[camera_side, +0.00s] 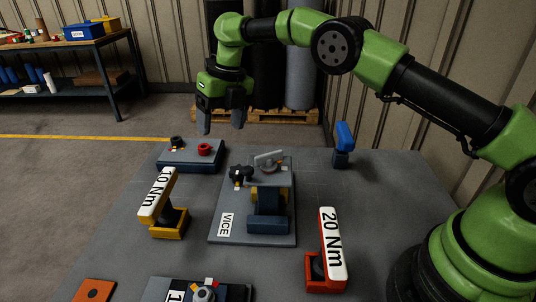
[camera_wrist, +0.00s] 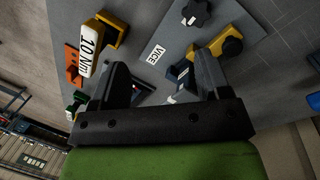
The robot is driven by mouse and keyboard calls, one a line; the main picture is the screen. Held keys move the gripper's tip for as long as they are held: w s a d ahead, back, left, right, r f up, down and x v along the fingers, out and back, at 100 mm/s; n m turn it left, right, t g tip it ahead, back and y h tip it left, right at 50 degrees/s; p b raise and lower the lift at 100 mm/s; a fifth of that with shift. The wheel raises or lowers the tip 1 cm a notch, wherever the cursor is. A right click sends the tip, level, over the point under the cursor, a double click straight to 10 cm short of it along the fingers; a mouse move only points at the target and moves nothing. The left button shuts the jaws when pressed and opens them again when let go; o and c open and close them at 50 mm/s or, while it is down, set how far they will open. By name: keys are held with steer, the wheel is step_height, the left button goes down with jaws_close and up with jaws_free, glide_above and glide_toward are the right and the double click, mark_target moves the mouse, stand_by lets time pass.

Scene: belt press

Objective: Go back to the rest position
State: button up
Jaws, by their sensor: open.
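My gripper (camera_side: 221,117) is at the end of my green and black arm, raised above the far part of the table. Its two dark fingers point down and stand apart, with nothing between them. In the wrist view the gripper (camera_wrist: 166,82) shows its spread fingers, with the vice plate beyond them. The vice (camera_side: 268,205) stands on a grey plate labelled VICE, below and to the right of the gripper.
A yellow 10 Nm tool (camera_side: 158,193) and a red 20 Nm tool (camera_side: 331,245) stand in holders. A dark block with a red ring (camera_side: 204,149) lies at the far left. A blue-headed tool (camera_side: 345,136) stands at the far right. An orange plate (camera_side: 94,291) is front left.

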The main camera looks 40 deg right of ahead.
steer(key=w+a+r+m+t+y, duration=0.1)
steer(key=a+r+m+t+y, duration=0.25)
steer(key=r, duration=0.75)
steer(key=a+r+m+t+y, duration=0.2)
steer(key=r+m+t+y, duration=0.25)
steer(key=r, duration=0.75)
steer(key=s+d+r+m+t+h, duration=0.2)
steer(key=d+r+m+t+h, duration=0.1)
steer(key=d+r+m+t, duration=0.4)
steer(key=s+d+f+m+g+h, duration=0.1)
steer(key=s+d+m+h, duration=0.3)
steer(key=s+m, duration=0.4)
steer(key=s+d+f+m+g+h, duration=0.1)
steer(key=s+d+f+m+h, duration=0.1)
steer(key=s+d+m+h, duration=0.45)
steer(key=s+a+f+m+g+y, duration=0.2)
steer(key=s+f+m, duration=0.3)
steer(key=s, duration=0.3)
steer(key=s+a+f+m+g+y, duration=0.3)
steer(key=s+f, duration=0.3)
steer(key=s, duration=0.2)
steer(key=shift+a+f+m+g, duration=0.3)
steer(key=shift+a+m+g, duration=0.1)
steer(key=shift+m+g, duration=0.45)
